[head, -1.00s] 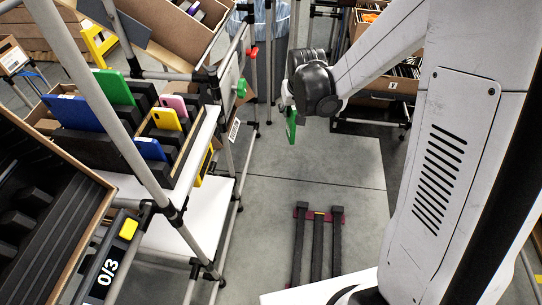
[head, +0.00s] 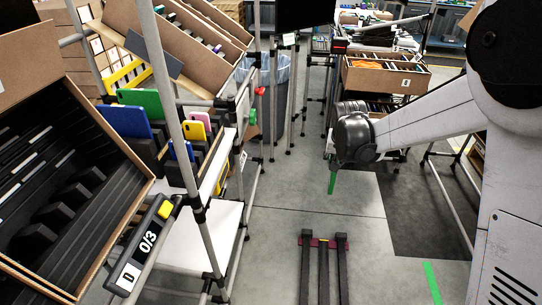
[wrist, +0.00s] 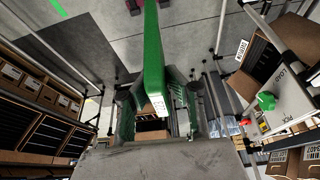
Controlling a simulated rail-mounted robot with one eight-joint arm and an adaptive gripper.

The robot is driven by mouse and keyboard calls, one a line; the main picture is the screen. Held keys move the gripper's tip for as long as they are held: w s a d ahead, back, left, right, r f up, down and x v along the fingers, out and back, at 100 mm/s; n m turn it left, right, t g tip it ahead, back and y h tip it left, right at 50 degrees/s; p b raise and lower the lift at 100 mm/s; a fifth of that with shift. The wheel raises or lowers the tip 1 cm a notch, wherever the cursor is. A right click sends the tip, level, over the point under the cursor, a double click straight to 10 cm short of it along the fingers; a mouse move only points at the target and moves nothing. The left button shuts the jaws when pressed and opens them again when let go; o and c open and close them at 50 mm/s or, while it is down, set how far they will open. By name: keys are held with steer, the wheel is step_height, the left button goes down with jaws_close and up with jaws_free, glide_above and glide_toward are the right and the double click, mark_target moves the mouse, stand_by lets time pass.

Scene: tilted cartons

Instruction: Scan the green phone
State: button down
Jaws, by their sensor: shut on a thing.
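My gripper (head: 338,165) hangs over the open floor right of the rack in the head view. It is shut on the green phone (head: 332,182), which points down and shows as a thin strip there. In the wrist view the green phone (wrist: 153,50) runs from the top edge to between the fingers of my gripper (wrist: 156,103), with a white printed label at its near end. A larger green item (head: 140,102) stands in the rack beside blue, pink and yellow ones. I cannot make out a scanner.
The tilted carton (head: 60,170) with dark dividers is at the left, by a "0/3" display (head: 146,240). A bin (head: 270,100) and carton (head: 385,77) are behind.

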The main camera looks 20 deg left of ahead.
steer(key=w+a+f+b, duration=0.1)
steer(key=a+b, duration=0.1)
steer(key=a, duration=2.1)
steer(key=a+f+b, duration=0.2)
steer(key=a+f, duration=0.3)
steer(key=shift+s+f+n, duration=0.25)
steer(key=shift+f+n, duration=0.15)
